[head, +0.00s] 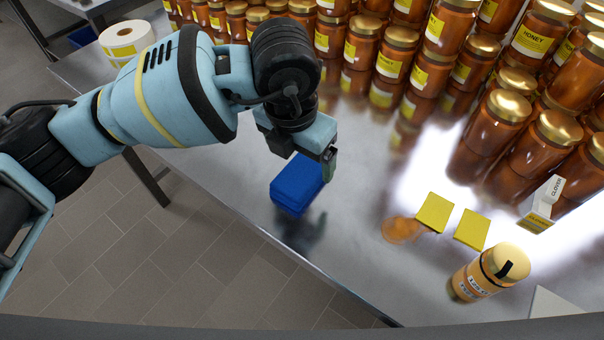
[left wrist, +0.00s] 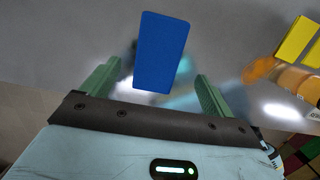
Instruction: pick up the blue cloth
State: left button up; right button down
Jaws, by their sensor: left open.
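The blue cloth (head: 297,186) is a folded, block-like blue pad lying on the metal table near its front edge. My left gripper (head: 316,158) is above it and hides part of its upper right side in the head view. In the left wrist view the cloth (left wrist: 162,50) shows just beyond and between the two green fingertips, with free space on both sides. The left gripper (left wrist: 155,75) is open and empty. I cannot tell the exact gap between fingers and cloth. My right gripper is not in view.
Several honey jars (head: 362,45) stand packed along the back and right. Two yellow labels (head: 434,212) and an orange patch (head: 402,229) lie right of the cloth. A label roll (head: 126,40) sits at the left end.

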aim_at(302, 172)
pick_arm(q)
jog(key=f, duration=0.4)
jog(key=shift+w+d+f, duration=0.1)
jog(key=shift+w+f, duration=0.1)
jog(key=shift+w, duration=0.15)
jog(key=c, duration=1.1)
